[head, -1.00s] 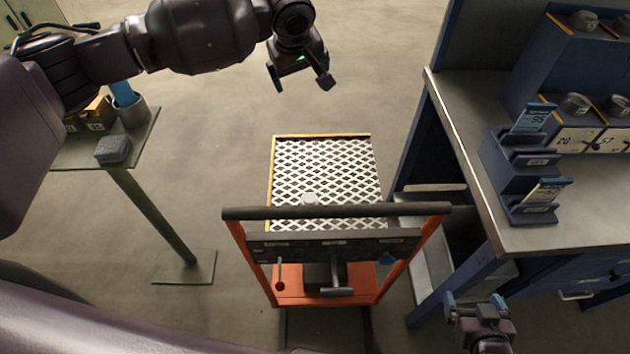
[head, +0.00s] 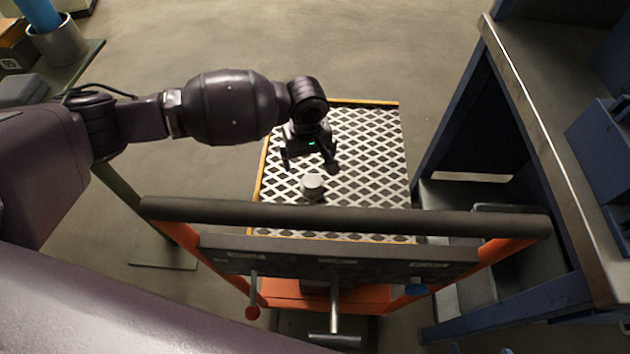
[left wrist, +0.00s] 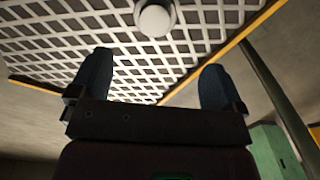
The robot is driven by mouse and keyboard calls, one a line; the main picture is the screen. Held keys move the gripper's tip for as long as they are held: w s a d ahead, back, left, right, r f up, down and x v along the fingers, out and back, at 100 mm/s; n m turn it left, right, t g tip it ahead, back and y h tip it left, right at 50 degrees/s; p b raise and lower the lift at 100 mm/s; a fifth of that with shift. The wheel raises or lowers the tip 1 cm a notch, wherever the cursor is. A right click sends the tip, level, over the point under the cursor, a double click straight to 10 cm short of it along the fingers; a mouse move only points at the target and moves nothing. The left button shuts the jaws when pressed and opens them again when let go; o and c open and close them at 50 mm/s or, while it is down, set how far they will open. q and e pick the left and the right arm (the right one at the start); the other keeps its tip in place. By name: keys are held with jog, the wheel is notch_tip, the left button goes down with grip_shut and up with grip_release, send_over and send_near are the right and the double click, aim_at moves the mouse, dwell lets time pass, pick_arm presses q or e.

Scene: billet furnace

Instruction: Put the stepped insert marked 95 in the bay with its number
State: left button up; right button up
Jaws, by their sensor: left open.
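A small round grey piece (head: 312,186), likely the stepped insert, stands on the white lattice top of the orange cart. No number can be read on it. It also shows at the top of the left wrist view (left wrist: 154,18) as a pale disc. My left gripper (head: 310,165) is open and empty above the lattice, just beyond the piece in the head view. In the left wrist view its two fingers (left wrist: 152,85) are spread apart, with the piece ahead of them and not between them. My right gripper is not in view. No numbered bay shows clearly.
The cart's lattice top (head: 370,150) has yellow edges and is otherwise clear. Its dark handle bar (head: 340,214) crosses in front. A blue workbench (head: 545,130) with a blue rack stands at right. A small green table (head: 85,70) with a cup is at upper left.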

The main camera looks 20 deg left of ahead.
aim_at(312, 181)
pick_arm(q)
notch_tip(312, 181, down, 5)
jog(key=shift+f+b, duration=0.15)
jog(key=shift+b, duration=0.75)
jog(key=f, duration=0.1)
jog(key=f+b, duration=0.1)
jog(key=f, duration=0.1)
jog(key=f+b, duration=0.1)
jog(key=f, duration=0.1)
jog(key=shift+d, duration=0.4)
jog(key=shift+f+b, duration=0.35)
jog(key=shift+w+r, duration=0.1)
jog(key=shift+r, duration=0.15)
jog(key=c, duration=1.4)
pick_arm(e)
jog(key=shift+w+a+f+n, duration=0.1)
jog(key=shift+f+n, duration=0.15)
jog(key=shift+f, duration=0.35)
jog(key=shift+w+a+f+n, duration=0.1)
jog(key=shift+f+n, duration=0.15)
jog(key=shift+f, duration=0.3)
